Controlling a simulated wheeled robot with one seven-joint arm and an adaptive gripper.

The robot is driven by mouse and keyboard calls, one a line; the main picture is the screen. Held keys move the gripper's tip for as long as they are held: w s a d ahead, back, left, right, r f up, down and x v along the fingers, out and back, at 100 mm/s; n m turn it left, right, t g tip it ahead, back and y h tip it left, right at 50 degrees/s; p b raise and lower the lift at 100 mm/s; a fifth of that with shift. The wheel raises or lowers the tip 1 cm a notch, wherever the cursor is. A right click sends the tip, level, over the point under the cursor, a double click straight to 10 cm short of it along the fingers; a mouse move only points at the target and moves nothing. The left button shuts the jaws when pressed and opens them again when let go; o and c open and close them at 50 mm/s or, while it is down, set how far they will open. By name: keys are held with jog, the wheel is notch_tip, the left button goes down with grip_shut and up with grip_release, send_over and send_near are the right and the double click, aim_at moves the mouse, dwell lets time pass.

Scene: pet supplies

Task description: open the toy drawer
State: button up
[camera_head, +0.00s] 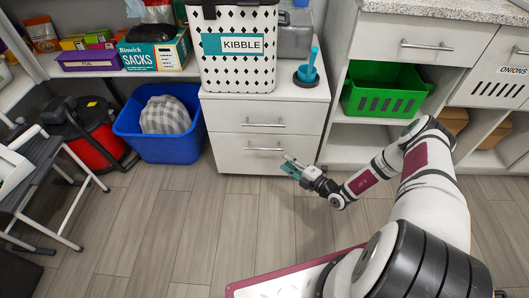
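A white cabinet with two drawers stands at the middle back. The upper drawer (225,118) has a horizontal bar handle (263,125). The lower drawer (228,158) has a similar handle (262,149). Both drawers look shut. No label shows which is the toy drawer. My gripper (288,165) appears in front of the lower drawer's right side, just right of and below its handle in the picture. It looks apart from the handle, though the depth between them is hard to judge. The fingers are too small to tell their opening. Nothing is visibly held.
A kibble bin (238,71) and a teal scoop in a dark holder (308,75) stand on the cabinet. A blue tub (158,150) with a grey checked item is on the floor to the left. A green crate (384,88) sits on the right shelf. Floor before the drawers is clear.

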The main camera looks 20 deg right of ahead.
aim_at(265, 149)
jog(key=shift+m, duration=0.3)
jog(key=b+x, duration=0.1)
jog(key=x, duration=0.3)
jog(key=b+x, duration=0.1)
jog(key=x, duration=0.4)
jog(key=f+b+x, duration=0.1)
jog(key=b+x, duration=0.1)
jog(key=x, duration=0.2)
jog(key=shift+w+f, duration=0.1)
jog(key=shift+w, duration=0.2)
grip_shut()
